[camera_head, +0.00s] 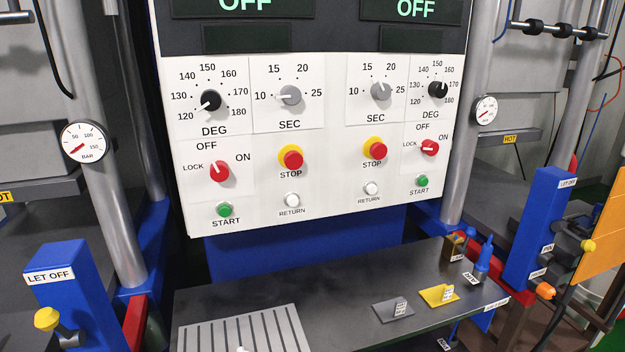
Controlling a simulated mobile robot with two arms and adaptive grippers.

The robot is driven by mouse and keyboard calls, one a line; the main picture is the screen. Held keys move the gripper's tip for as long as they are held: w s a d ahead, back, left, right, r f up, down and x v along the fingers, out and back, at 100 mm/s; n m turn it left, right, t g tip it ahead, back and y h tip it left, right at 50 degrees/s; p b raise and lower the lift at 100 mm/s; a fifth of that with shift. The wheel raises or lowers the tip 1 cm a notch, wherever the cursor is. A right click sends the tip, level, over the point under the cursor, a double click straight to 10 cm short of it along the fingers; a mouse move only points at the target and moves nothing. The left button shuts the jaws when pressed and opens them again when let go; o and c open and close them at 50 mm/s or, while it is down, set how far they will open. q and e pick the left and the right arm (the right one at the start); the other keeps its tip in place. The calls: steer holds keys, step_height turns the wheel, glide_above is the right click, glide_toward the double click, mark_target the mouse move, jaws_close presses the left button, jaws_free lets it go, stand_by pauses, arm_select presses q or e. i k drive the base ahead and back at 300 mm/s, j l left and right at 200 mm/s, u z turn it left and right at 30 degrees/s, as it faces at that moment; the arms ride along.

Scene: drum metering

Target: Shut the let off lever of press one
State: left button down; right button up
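A blue post (75,290) labelled LET OFF stands at the lower left, with a yellow knob (46,318) on a short grey stem at its front. A second blue post (535,225), also labelled LET OFF, stands at the right. A yellow knob (588,246) and an orange knob (545,290) stick out near it. No number shows which post belongs to press one. Neither of my grippers is in view.
A white control panel (330,120) with dials, red switches, STOP, START and RETURN buttons fills the middle; both displays read OFF. Below it, a dark bench (300,290) holds a slotted grey plate (245,330) and small grey and yellow pieces. Pressure gauges (85,142) flank the panel.

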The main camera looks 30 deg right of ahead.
mark_target(588, 245)
steer(key=j+z, duration=0.2)
steer(key=z, duration=1.1)
